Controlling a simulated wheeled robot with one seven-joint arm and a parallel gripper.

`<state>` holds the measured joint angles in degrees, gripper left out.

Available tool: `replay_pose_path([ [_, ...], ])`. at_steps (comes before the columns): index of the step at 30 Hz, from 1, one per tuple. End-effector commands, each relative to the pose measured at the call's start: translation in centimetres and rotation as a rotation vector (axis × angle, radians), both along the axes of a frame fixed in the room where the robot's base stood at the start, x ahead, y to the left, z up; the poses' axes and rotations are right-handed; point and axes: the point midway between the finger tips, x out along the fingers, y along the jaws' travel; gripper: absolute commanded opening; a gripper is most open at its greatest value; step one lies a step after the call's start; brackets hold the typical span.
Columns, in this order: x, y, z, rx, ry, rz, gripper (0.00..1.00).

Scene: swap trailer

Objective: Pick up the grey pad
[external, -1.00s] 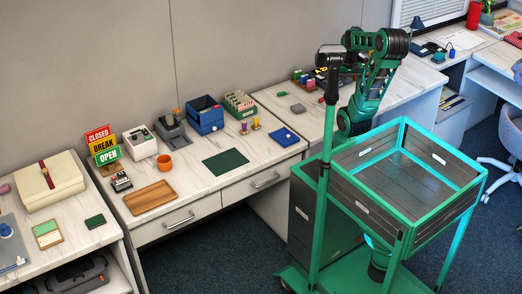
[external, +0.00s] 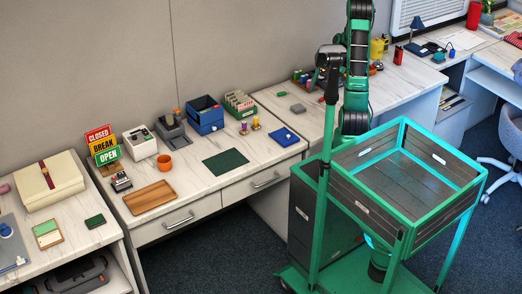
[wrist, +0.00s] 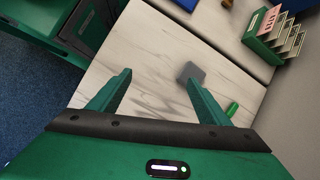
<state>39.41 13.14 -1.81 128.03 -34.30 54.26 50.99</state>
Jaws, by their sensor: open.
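In the external view the gripper is mostly hidden behind my dark post head and arm.
A small green object (wrist: 232,109) lies near the pad, and it also shows in the external view (external: 281,94). A card rack (external: 239,103) and a blue pad (external: 284,135) are on the neighbouring desk. Bare desk top surrounds the grey pad.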

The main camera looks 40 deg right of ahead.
Motion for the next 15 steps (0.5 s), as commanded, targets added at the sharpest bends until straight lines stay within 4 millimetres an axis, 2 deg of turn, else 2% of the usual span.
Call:
replay_pose_path([
  [1,0.7,-0.4,-0.9,0.043,0.016,-0.042,0.71],
  [6,3.1,-1.1,-3.1,0.197,0.063,-0.177,0.71],
  [15,5.9,-2.9,-5.7,0.494,0.147,-0.402,0.71],
])
